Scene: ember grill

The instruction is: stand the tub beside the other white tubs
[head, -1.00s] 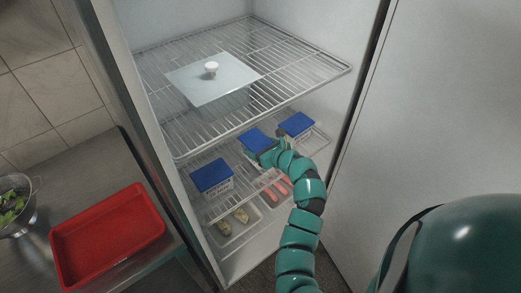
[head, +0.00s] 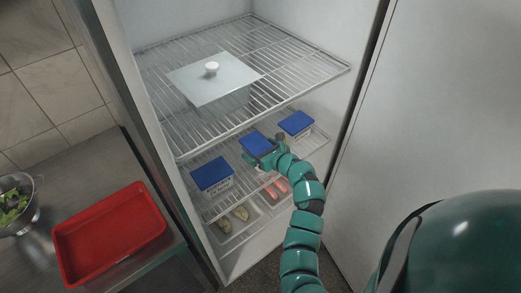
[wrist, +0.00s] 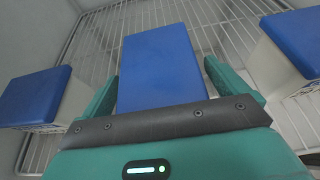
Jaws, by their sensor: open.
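Three white tubs with blue lids stand in a row on the lower wire shelf in the fridge. The middle tub (head: 256,143) is directly in front of my gripper (head: 262,157). In the wrist view the middle tub's lid (wrist: 160,65) lies between the two teal fingers of my gripper (wrist: 160,72), which are open, one on each side. The left tub (head: 212,174) also shows in the wrist view (wrist: 35,95), and so does the right tub (head: 296,124) (wrist: 290,45). The middle tub's white sides are mostly hidden.
An upper wire shelf (head: 300,75) with a lidded container (head: 215,80) is above the tubs. Trays with pink (head: 277,189) and brownish food (head: 232,219) lie below. A red tray (head: 110,235) and a colander (head: 17,205) are on the counter at left.

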